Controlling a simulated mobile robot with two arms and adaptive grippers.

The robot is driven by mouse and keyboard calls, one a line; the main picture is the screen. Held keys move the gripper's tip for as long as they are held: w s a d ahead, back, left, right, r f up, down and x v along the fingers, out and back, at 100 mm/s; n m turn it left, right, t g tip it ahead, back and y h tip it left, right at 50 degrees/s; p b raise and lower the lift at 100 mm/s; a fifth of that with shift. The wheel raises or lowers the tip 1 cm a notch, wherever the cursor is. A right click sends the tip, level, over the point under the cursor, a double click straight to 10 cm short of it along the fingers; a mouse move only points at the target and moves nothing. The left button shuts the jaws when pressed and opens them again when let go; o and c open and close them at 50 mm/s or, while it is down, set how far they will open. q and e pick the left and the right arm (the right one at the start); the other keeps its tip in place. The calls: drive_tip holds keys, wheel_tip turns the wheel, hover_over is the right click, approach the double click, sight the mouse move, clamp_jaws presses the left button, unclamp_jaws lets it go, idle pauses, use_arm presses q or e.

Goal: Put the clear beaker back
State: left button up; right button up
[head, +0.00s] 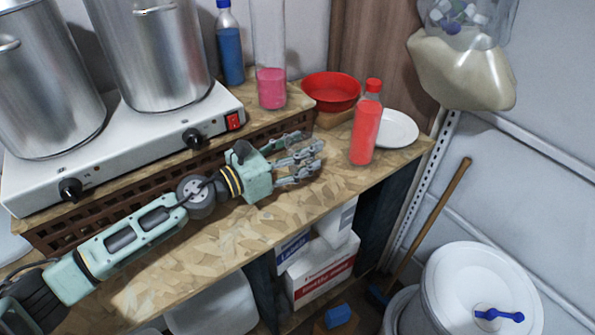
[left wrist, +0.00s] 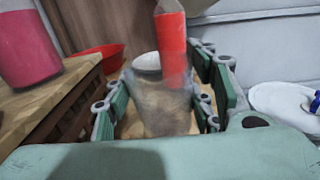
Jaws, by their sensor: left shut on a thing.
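My left gripper (head: 304,158) reaches in over the wooden bench in the head view, its fingers pointing right. In the left wrist view its green fingers stand on both sides of a see-through, greyish shape, the clear beaker (left wrist: 163,108), and are shut on it. The beaker's outline is faint, and I can hardly make it out between the fingers in the head view. I cannot tell whether its base touches the bench. My right gripper is not in view.
A red-liquid bottle (head: 364,132) stands just beyond the fingers, with a white plate (head: 398,130) and red bowl (head: 331,91) behind. A tall clear vessel with pink liquid (head: 271,88) and a blue bottle (head: 230,50) stand on the raised shelf. The front bench strip (head: 225,235) is bare.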

sight(297, 164)
use_arm(q)
drive_tip(key=shift+w+a+f, duration=0.1)
drive_tip(key=shift+a+f, duration=0.1)
drive_tip(key=shift+a, duration=0.05)
drive_tip(key=shift+f, duration=0.35)
drive_tip(key=shift+f+b, duration=0.5)
drive_tip(key=shift+f, duration=1.05)
drive_tip(key=shift+f+b, duration=0.3)
drive_tip(key=o, duration=1.2)
drive_tip(key=shift+r, duration=0.1)
